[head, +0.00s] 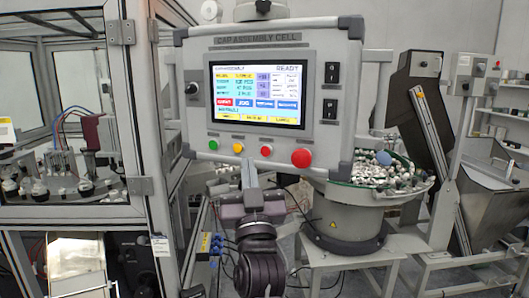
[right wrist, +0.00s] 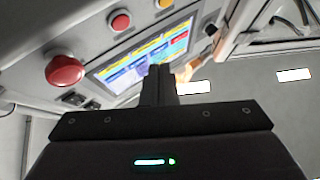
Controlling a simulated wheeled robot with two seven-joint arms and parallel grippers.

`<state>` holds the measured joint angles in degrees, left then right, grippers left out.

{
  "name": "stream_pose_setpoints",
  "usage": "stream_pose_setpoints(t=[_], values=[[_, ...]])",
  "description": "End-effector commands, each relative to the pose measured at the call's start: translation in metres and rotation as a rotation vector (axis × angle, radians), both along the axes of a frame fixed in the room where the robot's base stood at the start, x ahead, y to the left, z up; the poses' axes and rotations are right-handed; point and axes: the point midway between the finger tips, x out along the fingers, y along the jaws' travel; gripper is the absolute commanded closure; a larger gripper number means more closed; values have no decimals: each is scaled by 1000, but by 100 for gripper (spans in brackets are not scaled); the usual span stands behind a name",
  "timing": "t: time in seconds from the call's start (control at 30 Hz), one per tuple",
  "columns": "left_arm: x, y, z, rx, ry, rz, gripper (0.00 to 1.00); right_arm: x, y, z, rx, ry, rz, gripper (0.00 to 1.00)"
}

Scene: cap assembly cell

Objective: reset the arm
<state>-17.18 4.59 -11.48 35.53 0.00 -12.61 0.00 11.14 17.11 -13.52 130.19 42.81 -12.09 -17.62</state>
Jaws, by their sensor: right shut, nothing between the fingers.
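My right arm reaches up from the bottom middle of the head view. Its gripper (head: 249,177) is just below the lower edge of the control panel (head: 344,110), under the row of buttons. In the right wrist view the two dark fingers (right wrist: 158,84) are together with nothing between them. They appear in front of the panel's screen (right wrist: 140,55); whether they touch the panel cannot be told. My left gripper is not in view.
The panel carries a lit screen (head: 257,92), a green button (head: 213,144), a yellow button (head: 238,148) and a large red button (head: 301,157). A bowl feeder (head: 345,215) with many small parts stands right. A framed glass enclosure (head: 135,100) stands left.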

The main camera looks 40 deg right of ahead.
Motion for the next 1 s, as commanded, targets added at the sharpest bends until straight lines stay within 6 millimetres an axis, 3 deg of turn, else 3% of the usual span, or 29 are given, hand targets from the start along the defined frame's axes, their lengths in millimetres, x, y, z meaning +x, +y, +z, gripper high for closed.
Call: stream_pose_setpoints(t=[0.47, 0.57, 0.67, 0.77, 0.9, 1.0], values=[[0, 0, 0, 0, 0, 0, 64, 0, 0, 0, -1, 0, -1, 100], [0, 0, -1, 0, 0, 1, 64, 7, 0, -9, -4, 21, 0, 100], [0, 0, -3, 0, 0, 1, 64, 27, 2, -40, -17, 92, 5, 100], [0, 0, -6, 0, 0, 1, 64, 58, 5, -97, -36, 212, 16, 100], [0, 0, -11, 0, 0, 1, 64, 95, 10, -199, -58, 412, 43, 100], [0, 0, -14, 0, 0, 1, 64, 109, 13, -275, -67, 553, 66, 100]])
